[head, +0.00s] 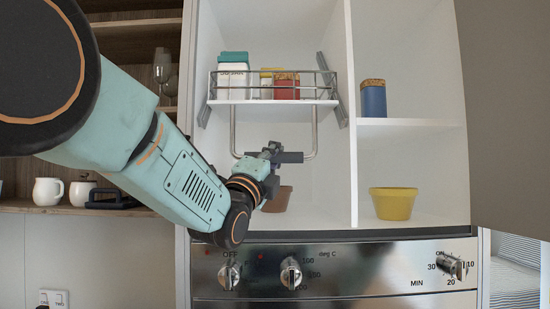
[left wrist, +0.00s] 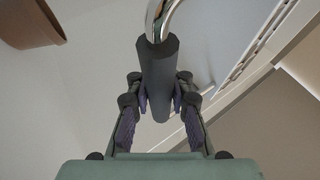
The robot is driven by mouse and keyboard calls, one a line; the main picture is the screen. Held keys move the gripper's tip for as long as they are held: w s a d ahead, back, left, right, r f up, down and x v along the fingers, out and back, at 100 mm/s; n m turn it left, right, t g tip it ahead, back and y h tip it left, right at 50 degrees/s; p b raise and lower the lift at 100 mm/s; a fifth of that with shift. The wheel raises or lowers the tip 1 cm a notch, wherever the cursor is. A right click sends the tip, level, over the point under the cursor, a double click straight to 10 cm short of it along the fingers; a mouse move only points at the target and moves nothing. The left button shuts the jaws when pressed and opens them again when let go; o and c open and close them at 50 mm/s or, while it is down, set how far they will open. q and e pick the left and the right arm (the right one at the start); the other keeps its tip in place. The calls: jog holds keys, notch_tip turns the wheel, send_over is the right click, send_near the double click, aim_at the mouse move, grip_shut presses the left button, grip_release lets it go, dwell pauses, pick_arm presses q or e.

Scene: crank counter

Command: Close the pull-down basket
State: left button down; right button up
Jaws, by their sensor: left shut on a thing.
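The pull-down basket (head: 314,90) is a wire-railed shelf in the left bay of the white cabinet, holding several packages. A U-shaped metal handle (head: 314,134) hangs below it with a dark grip sleeve (head: 291,157). My left gripper (head: 270,153) is at the left part of that sleeve. In the left wrist view the dark sleeve (left wrist: 158,70) on the curved chrome bar lies between the fingers of the left gripper (left wrist: 160,108), which are shut on it. My right gripper is not in view.
A brown pot (head: 279,199) stands behind my left gripper on the cabinet floor. A yellow bowl (head: 393,203) and a blue jar (head: 373,98) stand in the right bay. An oven panel with knobs (head: 291,273) lies below. A grey door panel (head: 505,110) is at right.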

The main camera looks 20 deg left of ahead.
pick_arm(q)
jog(key=shift+r, duration=0.3)
jog(key=c, duration=1.8)
grip_release()
jog(key=o, duration=0.6)
jog(key=shift+s+a, duration=0.2)
jog(key=shift+s, duration=0.05)
jog(key=shift+o, duration=0.2)
jog(key=shift+w+d+f, duration=0.15)
jog(key=shift+w+f, duration=0.1)
jog(key=v, duration=1.2)
jog(key=shift+s+r, duration=0.15)
